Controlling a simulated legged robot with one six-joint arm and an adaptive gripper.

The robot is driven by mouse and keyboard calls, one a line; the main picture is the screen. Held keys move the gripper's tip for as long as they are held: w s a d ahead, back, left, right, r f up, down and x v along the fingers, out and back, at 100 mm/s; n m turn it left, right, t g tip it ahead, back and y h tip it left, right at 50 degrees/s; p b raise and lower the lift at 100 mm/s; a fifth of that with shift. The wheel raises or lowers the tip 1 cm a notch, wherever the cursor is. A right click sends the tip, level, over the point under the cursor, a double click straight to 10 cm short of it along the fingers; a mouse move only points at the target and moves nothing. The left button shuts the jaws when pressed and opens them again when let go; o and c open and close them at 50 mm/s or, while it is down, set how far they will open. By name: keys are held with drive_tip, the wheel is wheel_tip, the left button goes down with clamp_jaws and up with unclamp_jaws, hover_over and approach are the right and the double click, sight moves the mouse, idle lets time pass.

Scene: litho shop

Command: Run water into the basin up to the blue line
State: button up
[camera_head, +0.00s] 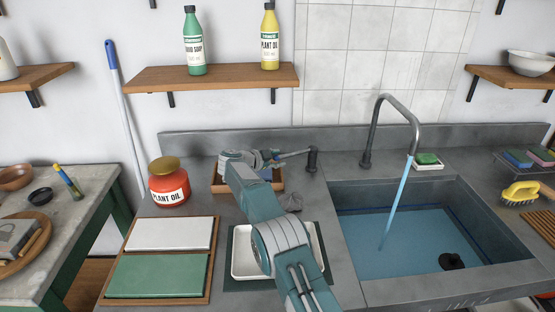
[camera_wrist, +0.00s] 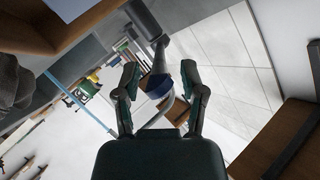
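The basin (camera_head: 445,187) is a grey sink set in the counter, with bluish water (camera_head: 415,250) in it. A dark blue line (camera_head: 468,222) shows on its wall, a little above the water surface at the right. A stream (camera_head: 397,200) runs from the curved grey tap (camera_head: 415,125) into the water. A dark valve post (camera_head: 312,160) with a grey lever (camera_head: 293,154) stands left of the tap. My gripper (camera_head: 270,157) is at the lever's left end. In the wrist view, its fingers (camera_wrist: 159,72) are apart on either side of a grey and blue piece (camera_wrist: 158,86); contact is unclear.
A black round plug (camera_head: 452,261) shows in the basin. A white tray (camera_head: 242,268), a wooden box (camera_head: 219,187) and a red plant oil jar (camera_head: 169,184) are near my arm. A sponge dish (camera_head: 428,167) and yellow brush (camera_head: 520,193) lie by the basin. A shelf (camera_head: 215,77) hangs above.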

drive_tip(key=v, duration=1.2)
drive_tip(key=shift+f, duration=0.1)
idle(6.7)
